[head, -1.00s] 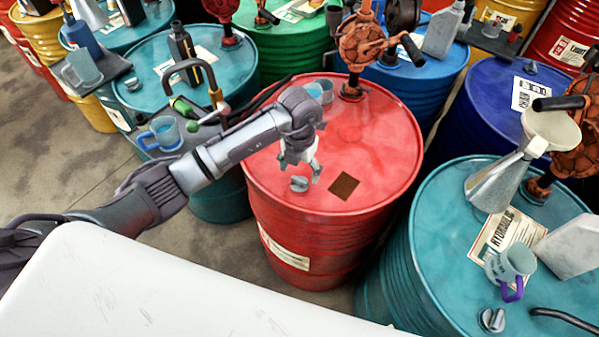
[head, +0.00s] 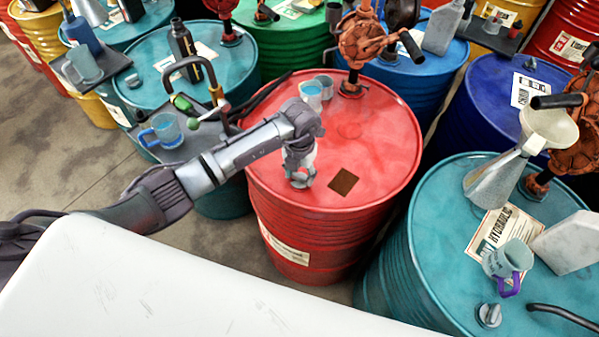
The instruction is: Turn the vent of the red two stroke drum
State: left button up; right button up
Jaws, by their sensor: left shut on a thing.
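The red drum (head: 385,175) stands upright in the middle of the head view. My left gripper (head: 301,184) points down at the near left part of its lid. It is shut on the drum's vent, a small grey cap that the fingers now mostly hide. I cannot tell how far the vent is turned. My right gripper is not in view.
On the red lid are a rusty rotary pump (head: 362,45), a cup of blue liquid (head: 311,95) and a dark square patch (head: 343,182). A teal drum (head: 430,235) at the right holds a funnel (head: 500,172), a purple-handled jug (head: 508,262) and a white container (head: 570,243).

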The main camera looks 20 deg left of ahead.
aim_at(299, 176)
pick_arm(q)
jog(key=shift+f+m+b, duration=0.1)
jog(key=shift+m+b, duration=0.5)
jog(key=shift+b, duration=0.15)
jog(key=m+b, duration=0.7)
jog(key=b, duration=0.1)
jog(key=m+b, duration=0.7)
jog(key=b, duration=0.2)
jog(key=shift+w+a+f, duration=0.1)
jog(key=shift+f, duration=0.05)
jog(key=shift+r+m+b, duration=0.25)
jog(key=shift+m+b, duration=1.15)
jog(key=shift+b, duration=0.05)
jog(key=shift+r, duration=0.1)
jog(key=o, duration=1.2)
jog(key=shift+c, duration=0.2)
notch_tip(299, 176, up, 12)
